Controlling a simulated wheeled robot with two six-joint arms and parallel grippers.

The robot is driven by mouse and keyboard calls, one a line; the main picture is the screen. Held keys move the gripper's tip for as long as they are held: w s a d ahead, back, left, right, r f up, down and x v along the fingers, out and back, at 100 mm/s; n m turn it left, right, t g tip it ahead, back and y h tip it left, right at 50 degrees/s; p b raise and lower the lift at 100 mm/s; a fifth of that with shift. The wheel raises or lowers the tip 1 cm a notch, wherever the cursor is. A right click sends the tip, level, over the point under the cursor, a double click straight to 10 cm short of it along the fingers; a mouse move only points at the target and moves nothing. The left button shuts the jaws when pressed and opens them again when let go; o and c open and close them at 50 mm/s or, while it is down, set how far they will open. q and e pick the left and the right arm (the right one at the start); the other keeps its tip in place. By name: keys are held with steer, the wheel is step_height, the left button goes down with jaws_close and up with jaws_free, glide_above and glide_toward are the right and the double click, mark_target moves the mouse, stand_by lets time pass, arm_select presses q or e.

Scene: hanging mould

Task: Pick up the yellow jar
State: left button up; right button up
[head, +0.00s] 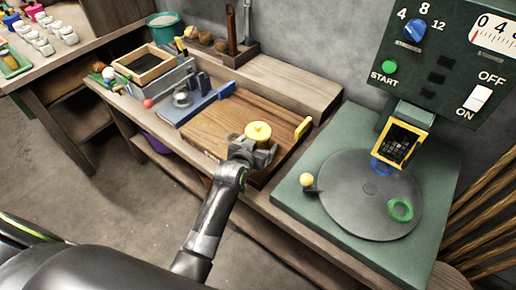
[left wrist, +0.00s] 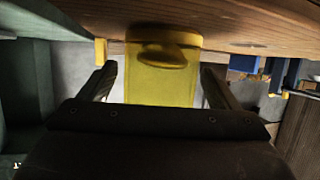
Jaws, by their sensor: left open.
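The yellow jar (head: 258,132) has a round lid with a small knob on top in the head view. It stands upright at the wooden work board (head: 215,117). My left gripper (head: 255,153) is at the near side of the jar with its jaws open. In the left wrist view the jar (left wrist: 162,82) lies between the two spread fingers (left wrist: 160,88), with a gap on each side. The jar's lower part is hidden by the gripper in the head view. My right gripper is not in view.
A yellow block (head: 302,129) is at the board's right edge.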

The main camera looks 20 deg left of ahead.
mark_target(258, 124)
arm_select(q)
steer(key=shift+r, duration=0.1)
steer(key=c, duration=1.3)
step_height(258, 124, up, 10)
steer(key=shift+r+p, duration=0.1)
steer(key=shift+p, duration=0.6)
steer(key=s+r+p, duration=0.2)
steer(key=p, duration=0.1)
steer(key=s+a+r+p, duration=0.1)
steer(key=r+p, duration=0.2)
steer(key=p, duration=0.1)
steer(key=s+a+r+p, duration=0.1)
steer(key=s+r+p, duration=0.1)
steer(key=p, duration=0.1)
steer(key=shift+s+r, duration=0.3)
steer(key=shift+r, duration=0.1)
